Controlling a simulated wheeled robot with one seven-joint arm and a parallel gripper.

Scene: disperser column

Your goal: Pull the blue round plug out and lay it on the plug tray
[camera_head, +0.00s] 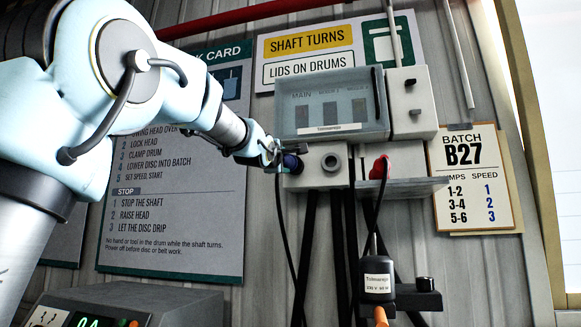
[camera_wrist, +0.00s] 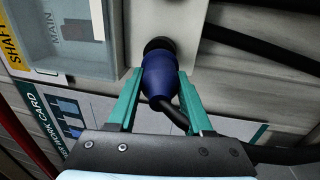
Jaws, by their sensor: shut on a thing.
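The blue round plug (camera_wrist: 160,76) is between the two teal fingers of my gripper (camera_wrist: 160,88), which is shut on it. In the wrist view its front end meets a black round collar (camera_wrist: 158,44) at the face of the grey socket box; I cannot tell how deep it sits. In the head view the plug (camera_head: 292,163) shows small and dark blue at the box's left side, in front of my gripper (camera_head: 280,153). A black cable hangs from it. A grey shelf (camera_head: 425,186) right of the box looks like the plug tray.
An empty round socket (camera_head: 332,162) is on the box right of the plug. A red plug (camera_head: 380,167) with a black cable is near the shelf's left part. A clear-covered switch panel (camera_head: 330,105) is just above. Black cables hang below.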

